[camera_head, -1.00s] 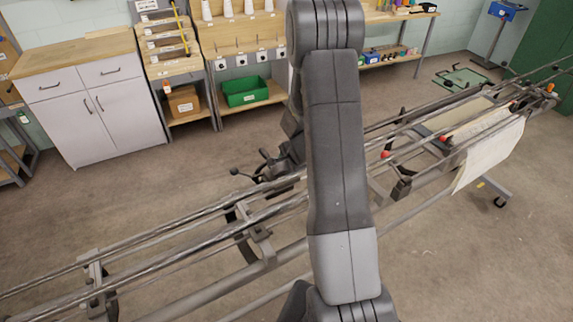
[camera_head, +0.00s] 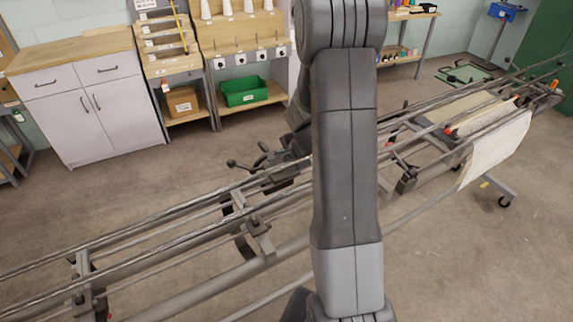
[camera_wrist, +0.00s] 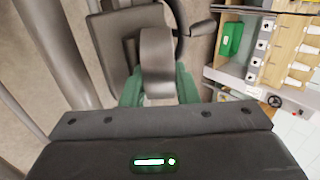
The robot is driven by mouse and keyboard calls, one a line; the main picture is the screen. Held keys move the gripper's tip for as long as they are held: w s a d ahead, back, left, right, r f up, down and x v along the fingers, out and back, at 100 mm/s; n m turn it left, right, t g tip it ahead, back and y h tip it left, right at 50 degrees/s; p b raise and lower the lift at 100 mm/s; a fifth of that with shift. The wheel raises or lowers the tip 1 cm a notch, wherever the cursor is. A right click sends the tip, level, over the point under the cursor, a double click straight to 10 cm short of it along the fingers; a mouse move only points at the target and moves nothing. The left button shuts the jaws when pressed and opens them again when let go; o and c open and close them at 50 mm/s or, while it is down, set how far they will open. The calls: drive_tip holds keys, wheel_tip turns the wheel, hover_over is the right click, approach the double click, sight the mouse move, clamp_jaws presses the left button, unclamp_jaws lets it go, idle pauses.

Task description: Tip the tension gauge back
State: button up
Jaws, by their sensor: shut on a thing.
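In the wrist view my gripper's green fingers (camera_wrist: 158,92) are closed on both sides of a grey, rounded upright piece, which I take to be part of the tension gauge (camera_wrist: 157,62). A dark block of the same device lies just behind and to its left. In the head view a dark fitting with short levers (camera_head: 262,158) sits on the rails just left of my arm and may be the gauge. My arm covers my gripper there. The gauge's tilt cannot be told clearly.
Long metal rails (camera_head: 150,245) of the warp frame run diagonally across the floor. A pale cloth (camera_head: 495,150) hangs at its right end. A white cabinet (camera_head: 90,110) and a shelf with a green bin (camera_head: 243,91) stand at the back wall. Open floor lies between.

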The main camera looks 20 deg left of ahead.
drive_tip(key=shift+d+f+t+y+b, duration=0.15)
drive_tip(key=shift+t+y+b, duration=0.35)
drive_tip(key=shift+b, duration=3)
drive_tip(key=shift+s+r+b, duration=0.1)
drive_tip(key=shift+r+b, duration=0.1)
drive_tip(key=shift+b, duration=0.35)
drive_tip(key=o, duration=1)
drive_tip(key=shift+c, duration=0.2)
drive_tip(key=p, duration=0.3)
drive_tip(key=shift+r+p, duration=0.25)
drive_tip(key=shift+p, duration=0.15)
drive_tip(key=h+p, duration=0.1)
drive_tip(key=p, duration=0.5)
drive_tip(key=g+p, duration=0.1)
drive_tip(key=p, duration=0.5)
drive_tip(key=shift+w+a+g+h, duration=0.2)
drive_tip(key=shift+a+g+h, duration=0.1)
drive_tip(key=shift+h, duration=0.1)
